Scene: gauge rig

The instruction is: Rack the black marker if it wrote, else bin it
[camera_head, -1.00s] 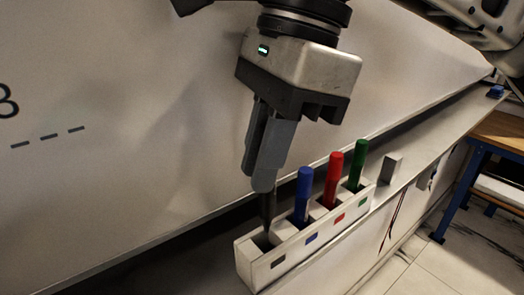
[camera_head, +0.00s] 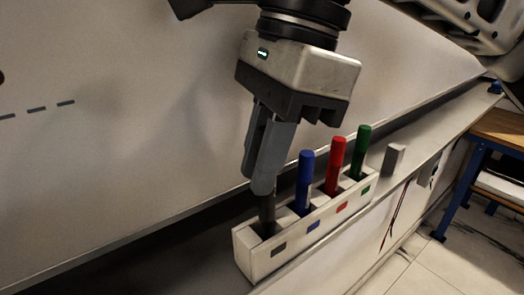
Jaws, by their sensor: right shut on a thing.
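My right gripper (camera_head: 264,185) is shut on the black marker (camera_head: 267,214) and points down at the white rack (camera_head: 255,270). The marker's lower end is in the rack's nearest slot, the one with a black label; how deep it sits is hidden. The gripper's fingers cover the marker's upper part. On the whiteboard (camera_head: 150,150) at the left is a row of short dark dashes (camera_head: 37,109). My left gripper is not in view, and no bin shows.
Blue (camera_head: 305,178), red (camera_head: 334,165) and green (camera_head: 362,150) markers stand upright in the other slots, close to the gripper. A small grey block (camera_head: 393,159) stands on the ledge beyond the rack. A blue-legged table (camera_head: 500,128) is at the far right.

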